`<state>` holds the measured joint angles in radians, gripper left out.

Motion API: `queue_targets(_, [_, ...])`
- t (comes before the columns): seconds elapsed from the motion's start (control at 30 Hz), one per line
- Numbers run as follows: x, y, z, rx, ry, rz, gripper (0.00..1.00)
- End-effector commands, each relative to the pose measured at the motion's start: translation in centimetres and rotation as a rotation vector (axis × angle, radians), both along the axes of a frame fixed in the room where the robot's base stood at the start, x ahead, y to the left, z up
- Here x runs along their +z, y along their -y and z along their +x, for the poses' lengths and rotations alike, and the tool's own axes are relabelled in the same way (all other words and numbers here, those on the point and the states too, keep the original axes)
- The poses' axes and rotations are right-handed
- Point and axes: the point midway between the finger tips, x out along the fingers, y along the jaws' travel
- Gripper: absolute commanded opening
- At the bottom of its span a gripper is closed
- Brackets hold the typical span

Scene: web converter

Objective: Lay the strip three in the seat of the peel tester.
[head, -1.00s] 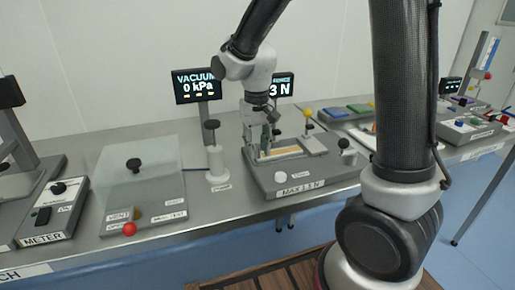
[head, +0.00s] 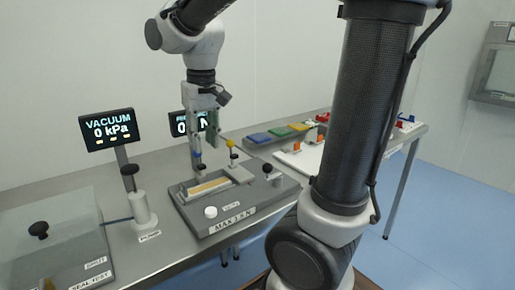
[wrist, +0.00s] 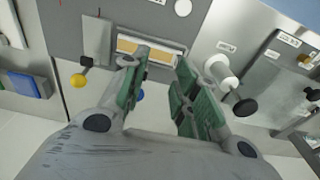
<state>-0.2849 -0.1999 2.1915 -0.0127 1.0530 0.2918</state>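The grey peel tester (head: 228,212), marked MAX with a newton limit, stands on the steel bench. A tan strip (head: 208,187) lies flat in its long recessed seat; the strip also shows in the wrist view (wrist: 150,50). No number on the strip is readable. My gripper (head: 197,172) points down above the seat's far side. In the wrist view my gripper (wrist: 160,75) has its green-padded fingers apart, with nothing between them. The fingertips appear clear of the strip, though the exact height is hard to tell.
A yellow-knobbed lever (head: 230,144) and a black knob (head: 267,168) stand on the tester. A black-topped post (head: 139,205) and a clear-lidded box (head: 50,235) are to the left. Blue, green and yellow blocks (head: 279,132) lie on the bench behind. A display (head: 108,130) reads vacuum 0 kPa.

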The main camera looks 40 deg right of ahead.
Motion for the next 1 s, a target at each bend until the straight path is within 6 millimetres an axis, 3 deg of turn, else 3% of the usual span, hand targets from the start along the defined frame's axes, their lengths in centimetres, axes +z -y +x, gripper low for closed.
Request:
queue_targets(0.1, [1.3,4.4,-5.1,-0.01,0.099,0.014,0.3])
queue_targets(0.2, [1.2,6.9,-8.9,-0.012,0.171,0.011,0.3])
queue_targets(0.4, [0.2,9.2,-13.7,-0.008,0.263,-0.01,0.3])
queue_targets(0.53, [-0.1,9.5,-14.5,-0.006,0.28,-0.015,0.3])
queue_targets(1.0, [-0.1,9.5,-14.5,-0.005,0.279,-0.015,0.3])
